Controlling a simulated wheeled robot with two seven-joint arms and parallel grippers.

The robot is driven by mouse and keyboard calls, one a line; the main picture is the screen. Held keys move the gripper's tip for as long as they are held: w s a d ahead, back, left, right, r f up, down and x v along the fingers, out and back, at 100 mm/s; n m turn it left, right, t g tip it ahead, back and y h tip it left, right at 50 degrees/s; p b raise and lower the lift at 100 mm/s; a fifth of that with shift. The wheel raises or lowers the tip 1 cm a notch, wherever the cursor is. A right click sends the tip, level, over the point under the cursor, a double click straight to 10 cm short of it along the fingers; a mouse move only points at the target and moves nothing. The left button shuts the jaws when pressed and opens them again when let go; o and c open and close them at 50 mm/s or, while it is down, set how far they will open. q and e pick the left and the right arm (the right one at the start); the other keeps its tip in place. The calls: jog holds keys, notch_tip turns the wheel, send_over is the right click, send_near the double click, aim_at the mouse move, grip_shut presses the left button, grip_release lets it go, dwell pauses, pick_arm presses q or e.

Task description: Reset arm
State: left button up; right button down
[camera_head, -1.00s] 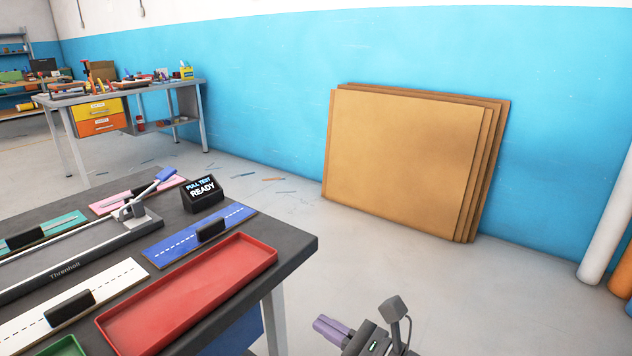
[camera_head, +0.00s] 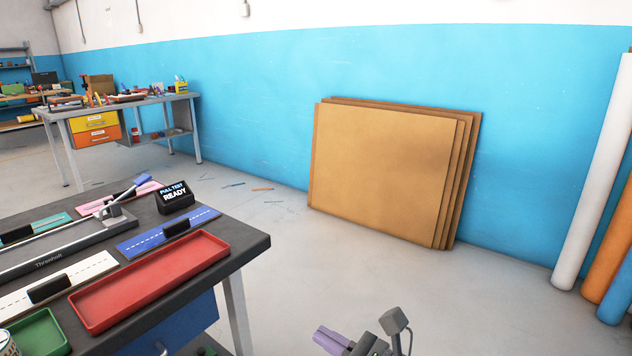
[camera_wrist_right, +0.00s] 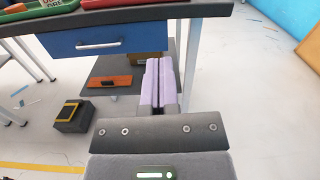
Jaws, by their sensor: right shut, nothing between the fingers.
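My right gripper (camera_head: 328,338) shows at the bottom of the head view, over open floor to the right of the dark workbench (camera_head: 255,242). Its purple fingers are together and hold nothing. In the right wrist view the same closed fingers (camera_wrist_right: 158,82) point toward the bench's underside, with the blue drawer (camera_wrist_right: 95,42) to their left. My left gripper does not show in either view.
The bench carries a red tray (camera_head: 150,280), a green tray (camera_head: 40,335), coloured boards and a "PULL TEST READY" display (camera_head: 174,197). Brown sheets (camera_head: 385,175) lean on the blue wall. Rolls (camera_head: 600,180) stand at right.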

jog(key=s+d+f+m+h+p, duration=0.1)
jog(key=s+d+f+m+h, duration=0.3)
jog(key=f+m, duration=0.45)
jog(key=s+d+f+m+h+p, duration=0.2)
jog(key=d+f+m+h, duration=0.25)
jog(key=f+m, duration=0.35)
jog(key=s+d+f+m+h+p, duration=0.1)
jog(key=s+d+f+m+h, duration=0.2)
jog(key=d+f+m, duration=0.5)
jog(key=s+d+f+m+g+h+p, duration=0.1)
jog(key=s+f+m+g, duration=0.15)
jog(key=s+m, duration=0.35)
jog(key=s+d+f+m+g+h+p, duration=0.15)
jog(key=s+f+m, duration=0.25)
jog(key=s, duration=0.4)
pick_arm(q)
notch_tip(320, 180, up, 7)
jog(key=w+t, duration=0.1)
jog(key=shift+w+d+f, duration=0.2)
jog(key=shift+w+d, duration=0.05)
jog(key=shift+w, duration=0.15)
pick_arm(e)
jog(key=s+f+m+g+h, duration=0.1)
jog(key=s+m+g, duration=0.6)
jog(key=s, duration=1.8)
jog(key=d+f+m, duration=0.1)
jog(key=m, duration=0.2)
jog(key=shift+f+g+h, duration=0.3)
jog(key=shift+f+h, duration=0.1)
jog(key=shift+m, duration=0.25)
